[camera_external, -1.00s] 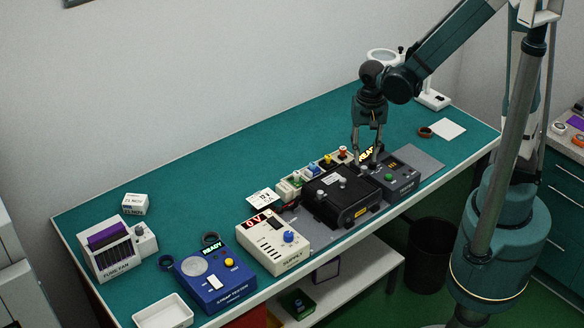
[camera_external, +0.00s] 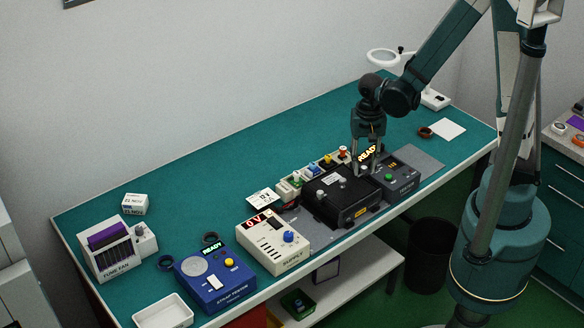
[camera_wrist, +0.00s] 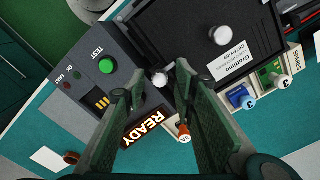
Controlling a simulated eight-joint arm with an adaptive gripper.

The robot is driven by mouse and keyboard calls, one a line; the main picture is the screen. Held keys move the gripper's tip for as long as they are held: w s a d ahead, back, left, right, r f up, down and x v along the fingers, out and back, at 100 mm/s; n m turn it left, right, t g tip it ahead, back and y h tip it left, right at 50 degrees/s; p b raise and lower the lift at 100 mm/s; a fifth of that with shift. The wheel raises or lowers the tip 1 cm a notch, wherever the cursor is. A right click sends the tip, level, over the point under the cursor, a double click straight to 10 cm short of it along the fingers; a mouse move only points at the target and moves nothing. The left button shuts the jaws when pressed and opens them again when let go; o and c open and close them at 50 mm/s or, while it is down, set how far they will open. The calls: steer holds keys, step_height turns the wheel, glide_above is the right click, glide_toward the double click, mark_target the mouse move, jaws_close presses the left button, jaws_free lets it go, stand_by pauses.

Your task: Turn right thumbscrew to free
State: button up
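The black unit (camera_external: 335,208) with a white label sits on the grey mat, and its dark casing also fills the top of the wrist view (camera_wrist: 205,15). The right thumbscrew (camera_wrist: 160,79) is a small pale round knob at the unit's edge beside the grey test box; it also shows in the external view (camera_external: 364,168). A second pale knob (camera_wrist: 222,36) is on the unit. My gripper (camera_wrist: 160,72) is pointing down with its fingers apart, one on each side of the right thumbscrew. I cannot tell whether they touch it.
A grey test box (camera_external: 398,178) with a green button and a READY display (camera_wrist: 143,130) stands close to the fingers. Small colored spare parts (camera_wrist: 240,98) line the unit's back side. A white supply (camera_external: 272,243) stands to the left.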

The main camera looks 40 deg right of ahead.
steer(key=shift+c, duration=0.5)
jaws_close()
steer(key=shift+n+b, duration=0.35)
steer(key=shift+n, duration=0.15)
steer(key=shift+f+n+b, duration=0.1)
steer(key=shift+n+b, duration=0.45)
steer(key=shift+n, duration=0.35)
steer(key=n+b, duration=0.1)
steer(key=n, duration=0.2)
steer(key=shift+n+b, duration=0.3)
steer(key=shift+b, duration=0.05)
steer(key=n+b, duration=0.2)
steer(key=n, duration=0.3)
steer(key=n+b, duration=0.1)
steer(key=n, duration=0.4)
steer(key=shift+a+n, duration=0.1)
steer(key=shift+n, duration=0.3)
